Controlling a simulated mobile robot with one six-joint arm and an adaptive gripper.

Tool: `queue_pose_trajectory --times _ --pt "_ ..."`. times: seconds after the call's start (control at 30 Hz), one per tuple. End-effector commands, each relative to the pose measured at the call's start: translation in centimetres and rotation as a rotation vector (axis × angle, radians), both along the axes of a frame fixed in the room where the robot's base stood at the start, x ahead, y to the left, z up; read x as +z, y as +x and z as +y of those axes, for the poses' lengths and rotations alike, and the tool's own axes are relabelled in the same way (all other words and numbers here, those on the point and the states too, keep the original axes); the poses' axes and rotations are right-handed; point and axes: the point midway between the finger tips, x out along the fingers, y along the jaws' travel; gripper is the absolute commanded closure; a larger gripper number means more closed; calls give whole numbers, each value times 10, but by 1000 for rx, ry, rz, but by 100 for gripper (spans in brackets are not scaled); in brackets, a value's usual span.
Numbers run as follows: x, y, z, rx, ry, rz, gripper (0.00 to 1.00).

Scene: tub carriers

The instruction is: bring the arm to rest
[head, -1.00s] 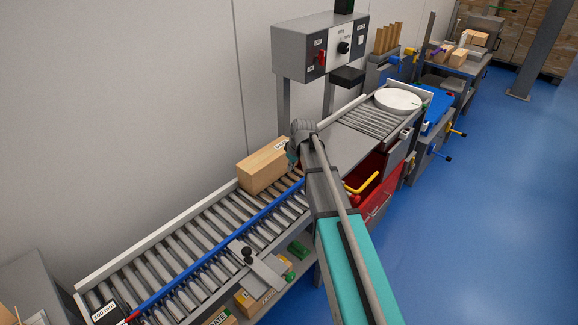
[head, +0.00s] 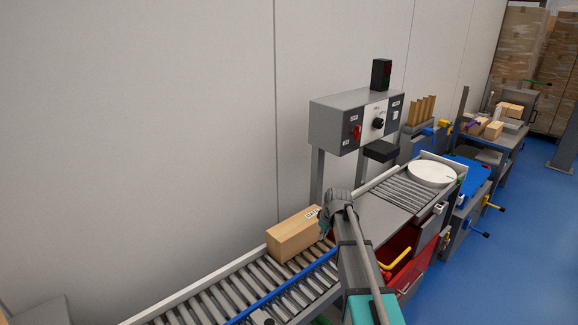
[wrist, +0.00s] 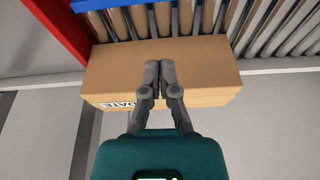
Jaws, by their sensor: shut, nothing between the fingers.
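My gripper (wrist: 160,82) is shut and empty in the wrist view, its two fingertips together in front of a tan box. The box (wrist: 205,68) bears a white label on the side toward my gripper. In the head view the box (head: 292,236) sits on the roller conveyor (head: 207,303), close to the left of my wrist. My arm reaches up from the bottom of the head view, and its own wrist hides the fingers there. I cannot tell whether the fingertips touch the box.
A grey control box (head: 352,122) on posts stands behind my arm. A red bin (head: 398,270) with a yellow handle is right of the arm. A round white disc (head: 432,174) lies farther along the line. Blue floor (head: 480,290) at the right is open.

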Motion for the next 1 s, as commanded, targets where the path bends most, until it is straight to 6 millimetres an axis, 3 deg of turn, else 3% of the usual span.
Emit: queue_pose_trajectory --times 0.17,0.27,0.5,0.7,0.83,1.0 --pt "-2 -35 5 -57 -2 37 100" --pt "-3 -69 10 -123 -6 78 100" --pt "-7 -172 18 -351 -38 192 100" --pt "-8 -236 20 -514 -72 258 100" --pt "-8 -254 20 -570 -86 276 100" --pt "-8 -256 20 -585 -89 281 100"
